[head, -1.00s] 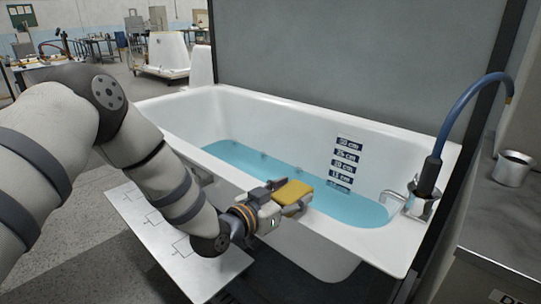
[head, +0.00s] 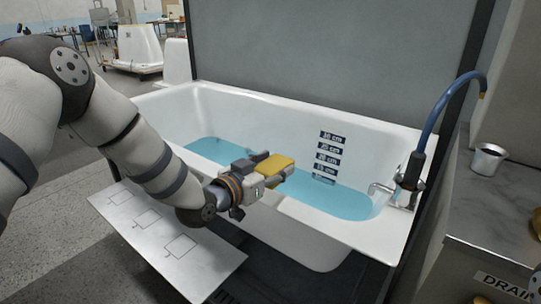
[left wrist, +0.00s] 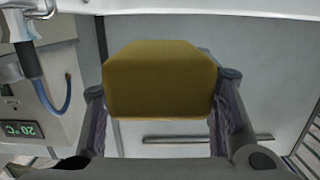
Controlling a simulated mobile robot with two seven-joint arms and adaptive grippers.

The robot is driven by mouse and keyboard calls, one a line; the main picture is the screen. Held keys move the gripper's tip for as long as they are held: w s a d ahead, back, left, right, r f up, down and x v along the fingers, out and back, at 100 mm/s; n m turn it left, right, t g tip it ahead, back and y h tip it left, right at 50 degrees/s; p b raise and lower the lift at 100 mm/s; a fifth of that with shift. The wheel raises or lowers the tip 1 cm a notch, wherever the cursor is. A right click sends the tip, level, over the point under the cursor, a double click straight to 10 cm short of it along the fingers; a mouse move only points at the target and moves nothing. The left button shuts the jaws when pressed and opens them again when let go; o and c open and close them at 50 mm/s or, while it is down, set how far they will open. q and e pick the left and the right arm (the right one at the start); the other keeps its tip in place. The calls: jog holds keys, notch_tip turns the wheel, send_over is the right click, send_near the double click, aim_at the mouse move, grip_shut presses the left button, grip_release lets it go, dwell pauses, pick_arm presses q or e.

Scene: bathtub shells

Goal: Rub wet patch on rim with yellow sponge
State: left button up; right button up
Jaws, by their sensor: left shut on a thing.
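My left gripper (head: 280,174) is shut on the yellow sponge (head: 271,163), which shows at the near long side of the white bathtub (head: 368,233). In the head view the sponge overlaps the near rim and the water behind it. I cannot tell whether it touches the rim. In the left wrist view the sponge (left wrist: 160,82) fills the middle, between the two fingers of my left gripper (left wrist: 160,110). I cannot make out a wet patch on the rim; the arm and sponge hide part of it. My right gripper is not clearly seen.
Blue water (head: 345,201) stands in the tub below a depth scale (head: 328,157). A tap (head: 382,188) and blue hose (head: 436,118) are at its right end. A metal counter with a cup (head: 487,160) stands right. A marked plate (head: 165,235) lies in front.

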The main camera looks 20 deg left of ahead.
pick_arm(q)
notch_tip(320, 180, up, 2)
jog(key=shift+r+p, duration=0.2)
jog(key=shift+p, duration=0.15)
jog(key=shift+f, duration=0.1)
